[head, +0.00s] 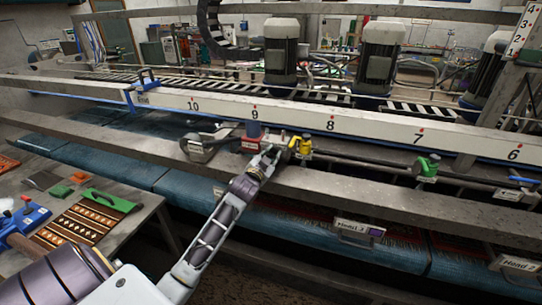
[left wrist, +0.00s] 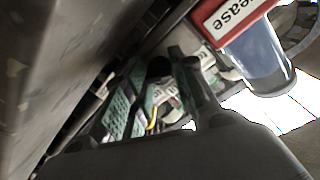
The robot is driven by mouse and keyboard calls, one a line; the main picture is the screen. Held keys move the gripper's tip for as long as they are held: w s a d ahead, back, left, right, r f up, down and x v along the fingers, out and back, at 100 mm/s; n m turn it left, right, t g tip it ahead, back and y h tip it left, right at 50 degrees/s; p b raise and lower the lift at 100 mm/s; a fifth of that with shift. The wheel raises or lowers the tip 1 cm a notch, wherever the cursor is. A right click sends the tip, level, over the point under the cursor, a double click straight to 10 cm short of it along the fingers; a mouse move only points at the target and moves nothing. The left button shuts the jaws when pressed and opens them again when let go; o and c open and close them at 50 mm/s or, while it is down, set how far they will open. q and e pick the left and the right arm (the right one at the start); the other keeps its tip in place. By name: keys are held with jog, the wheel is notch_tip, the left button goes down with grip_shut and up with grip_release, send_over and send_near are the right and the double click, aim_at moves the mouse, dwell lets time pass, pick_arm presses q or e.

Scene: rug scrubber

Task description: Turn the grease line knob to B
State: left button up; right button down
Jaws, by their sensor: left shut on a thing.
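The red-and-white grease label (head: 250,145) sits below a blue cup (head: 253,129) on the rail of the machine. My left gripper (head: 271,154) is at the rail just right of this label, shut on the grease line knob, which its fingers mostly hide in the head view. In the left wrist view, the fingers (left wrist: 160,95) with green pads close around a dark part. The grease label (left wrist: 232,14) and clear blue cup (left wrist: 259,58) show at upper right there. I cannot read the knob's pointer or any letter marks. My right gripper is not in view.
A yellow valve (head: 302,147) stands close to the right of my gripper, and a green valve (head: 427,167) farther right. A grey metal fitting (head: 204,144) is to the left. A long grey beam (head: 350,188) runs in front. A table with rug samples (head: 85,222) is at left.

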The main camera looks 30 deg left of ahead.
pick_arm(q)
jog(key=shift+r, duration=0.1)
jog(key=o, duration=1)
jog(key=shift+a, duration=0.1)
jog(key=shift+s, duration=0.2)
jog(key=shift+v, duration=5.8)
jog(key=shift+f, duration=0.25)
